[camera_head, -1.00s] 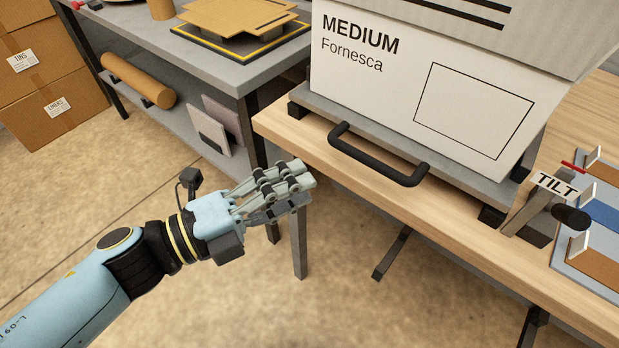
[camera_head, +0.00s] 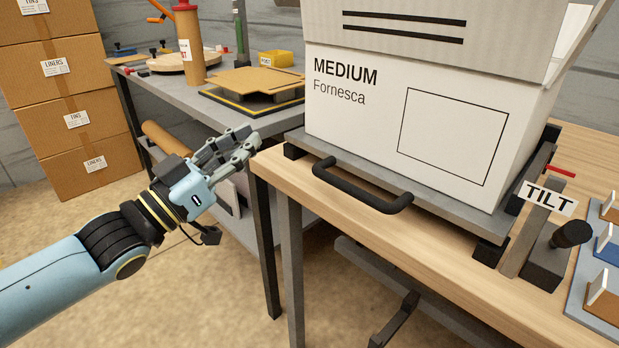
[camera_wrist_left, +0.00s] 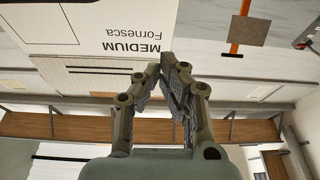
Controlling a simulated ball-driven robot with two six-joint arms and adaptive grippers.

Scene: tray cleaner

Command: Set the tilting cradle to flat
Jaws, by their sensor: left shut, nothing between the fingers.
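The tilting cradle (camera_head: 430,208) is a grey plate on the wooden table, with a black bar handle (camera_head: 362,190) along its front edge. A white box marked MEDIUM Fornesca (camera_head: 385,130) stands on it and hides most of it. A TILT label (camera_head: 548,198) and a black knob (camera_head: 572,233) are at its right side. My left gripper (camera_head: 247,142) is shut and empty, in the air left of the box and handle, apart from both. In the left wrist view its fingers (camera_wrist_left: 165,75) come together, with the box (camera_wrist_left: 90,30) beyond, upside down. My right gripper is not in view.
A grey workbench (camera_head: 190,90) behind holds cardboard sheets (camera_head: 250,82), a brown cylinder (camera_head: 188,45) and a yellow bin (camera_head: 276,59). Stacked cartons (camera_head: 75,110) stand at the far left. The floor in front is open.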

